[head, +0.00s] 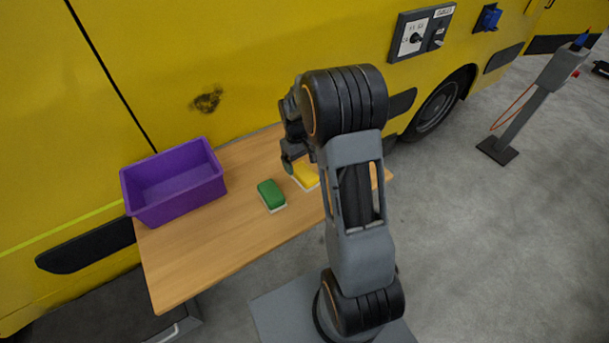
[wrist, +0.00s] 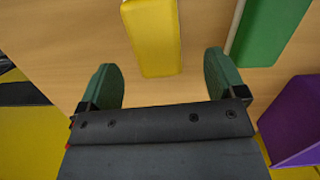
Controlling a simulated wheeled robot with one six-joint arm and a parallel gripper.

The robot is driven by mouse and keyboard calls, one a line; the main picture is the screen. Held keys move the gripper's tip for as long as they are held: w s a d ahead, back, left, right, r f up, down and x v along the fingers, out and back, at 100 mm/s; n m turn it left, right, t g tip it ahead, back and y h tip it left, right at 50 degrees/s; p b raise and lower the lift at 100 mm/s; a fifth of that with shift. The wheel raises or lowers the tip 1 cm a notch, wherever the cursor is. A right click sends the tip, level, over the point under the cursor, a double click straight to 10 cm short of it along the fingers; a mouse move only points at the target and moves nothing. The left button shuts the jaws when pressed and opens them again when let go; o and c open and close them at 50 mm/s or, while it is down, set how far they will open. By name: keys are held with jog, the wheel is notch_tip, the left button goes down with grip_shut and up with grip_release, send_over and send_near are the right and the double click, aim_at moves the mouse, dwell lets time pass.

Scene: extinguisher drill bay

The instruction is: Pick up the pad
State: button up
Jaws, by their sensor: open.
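A yellow pad (head: 306,176) with a pale underside lies on the wooden table, partly hidden behind my arm in the head view. A green pad (head: 270,193) with a white underside lies to its left. My gripper (head: 291,163) is open and empty, close to the yellow pad. In the wrist view the near end of the yellow pad (wrist: 155,40) shows between and beyond the two green fingertips (wrist: 160,62). Neither finger visibly grips it. The green pad (wrist: 268,28) lies outside the right finger. The height of the fingers above the table is hard to tell.
An open purple bin (head: 173,182) stands at the table's left end and shows at the right in the wrist view (wrist: 295,120). The wooden table (head: 215,245) is bare at the front. A yellow vehicle (head: 240,60) stands close behind it.

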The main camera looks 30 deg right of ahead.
aim_at(304, 171)
jog(key=shift+s+d+f+p, duration=0.1)
jog(key=shift+s+f+p, duration=0.1)
jog(key=shift+f, duration=0.7)
jog(key=shift+s+d+f+p, duration=0.1)
jog(key=shift+f+p, duration=0.1)
jog(key=shift+f, duration=0.7)
jog(key=shift+s+d+f+p, duration=0.1)
jog(key=shift+f+p, duration=0.1)
jog(key=shift+f, duration=0.7)
jog(key=shift+c, duration=0.2)
jog(key=c, duration=0.9)
